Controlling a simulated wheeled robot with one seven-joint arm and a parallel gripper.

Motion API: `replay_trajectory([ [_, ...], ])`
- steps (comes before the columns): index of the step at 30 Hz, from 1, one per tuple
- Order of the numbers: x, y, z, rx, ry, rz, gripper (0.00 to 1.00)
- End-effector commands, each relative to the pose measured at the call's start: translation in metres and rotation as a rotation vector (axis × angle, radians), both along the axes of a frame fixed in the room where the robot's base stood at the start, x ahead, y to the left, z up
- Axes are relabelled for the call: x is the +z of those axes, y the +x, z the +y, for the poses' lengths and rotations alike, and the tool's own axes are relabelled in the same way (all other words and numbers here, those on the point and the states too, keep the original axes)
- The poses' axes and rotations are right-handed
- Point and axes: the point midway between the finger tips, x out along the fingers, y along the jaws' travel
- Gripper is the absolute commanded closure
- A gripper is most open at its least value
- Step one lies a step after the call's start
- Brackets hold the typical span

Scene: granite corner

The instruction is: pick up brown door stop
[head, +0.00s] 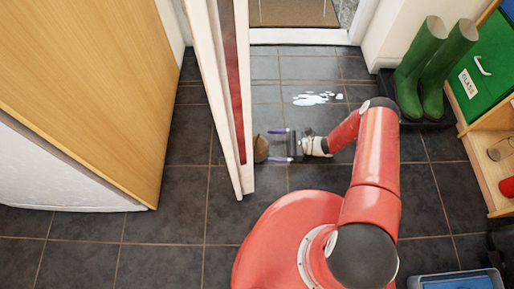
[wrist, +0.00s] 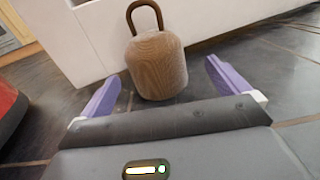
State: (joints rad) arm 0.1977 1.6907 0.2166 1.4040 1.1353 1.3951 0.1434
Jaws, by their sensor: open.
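The brown door stop (wrist: 157,68) is a rounded, wood-like block with a dark loop handle on top. It stands upright on the floor against the white door (wrist: 95,48). In the head view the door stop (head: 261,148) is partly hidden by the door edge (head: 227,100). My gripper (head: 276,146) is open, its purple fingertips pointing at the door stop. In the wrist view my gripper (wrist: 162,85) has one finger on each side of the door stop, with visible gaps. The fingers do not appear to touch it.
Green boots (head: 432,65) stand on a dark tray at the right, beside a wooden shelf (head: 475,140) with a green box. A white puddle-like patch (head: 312,98) lies on the tiles behind my gripper. A blue tray (head: 458,281) is at the lower right. Tiles at front left are clear.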

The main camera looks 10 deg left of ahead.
Motion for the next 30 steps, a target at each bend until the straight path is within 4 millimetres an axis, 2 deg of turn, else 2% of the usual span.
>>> replay_trajectory([
  [15, 0.006, -0.021, 0.064, 0.005, -0.001, -0.001, 0.00],
  [24, 0.007, -0.021, 0.068, 0.003, -0.002, -0.001, 0.00],
  [30, 0.007, -0.021, 0.068, 0.003, -0.002, -0.001, 0.26],
])
